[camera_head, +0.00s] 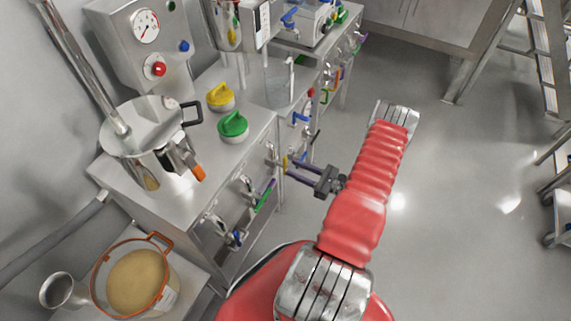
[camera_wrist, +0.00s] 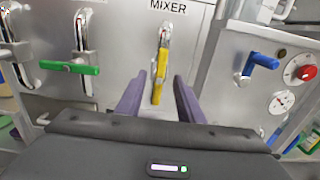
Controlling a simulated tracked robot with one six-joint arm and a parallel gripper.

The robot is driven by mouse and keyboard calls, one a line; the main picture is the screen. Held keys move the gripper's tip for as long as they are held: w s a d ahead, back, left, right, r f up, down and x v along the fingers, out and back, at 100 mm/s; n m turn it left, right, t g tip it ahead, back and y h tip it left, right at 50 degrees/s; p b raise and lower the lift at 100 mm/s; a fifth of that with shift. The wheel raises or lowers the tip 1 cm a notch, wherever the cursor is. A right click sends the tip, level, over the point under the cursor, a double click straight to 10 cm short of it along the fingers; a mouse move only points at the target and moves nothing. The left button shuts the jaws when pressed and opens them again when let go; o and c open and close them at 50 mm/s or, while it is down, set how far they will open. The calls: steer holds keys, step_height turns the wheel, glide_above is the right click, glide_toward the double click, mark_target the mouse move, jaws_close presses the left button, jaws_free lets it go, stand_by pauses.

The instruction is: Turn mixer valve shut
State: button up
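The mixer valve has a yellow lever (camera_wrist: 160,70) on a short metal pipe, under the label MIXER in the wrist view. The lever points down, in line with its vertical pipe. In the head view the yellow lever (camera_head: 284,163) is small and partly hidden at the cabinet front. My gripper (camera_wrist: 158,90) is open, with one purple finger on each side of the lever's lower part. Gaps show between the fingers and the lever, so it is not gripped. In the head view my gripper (camera_head: 287,169) reaches left to the panel.
A valve with a green lever (camera_wrist: 68,67) set crosswise is left of the mixer valve. A blue lever (camera_wrist: 262,61), a red knob (camera_wrist: 306,72) and a gauge (camera_wrist: 281,102) are on the right. A steel pot (camera_head: 150,125) stands on the cabinet. The floor (camera_head: 460,200) right of my arm is clear.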

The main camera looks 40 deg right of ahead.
mark_target(285, 164)
steer(key=shift+x, duration=2.65)
steer(key=shift+c, duration=0.6)
steer(key=shift+d, duration=0.1)
jaws_close()
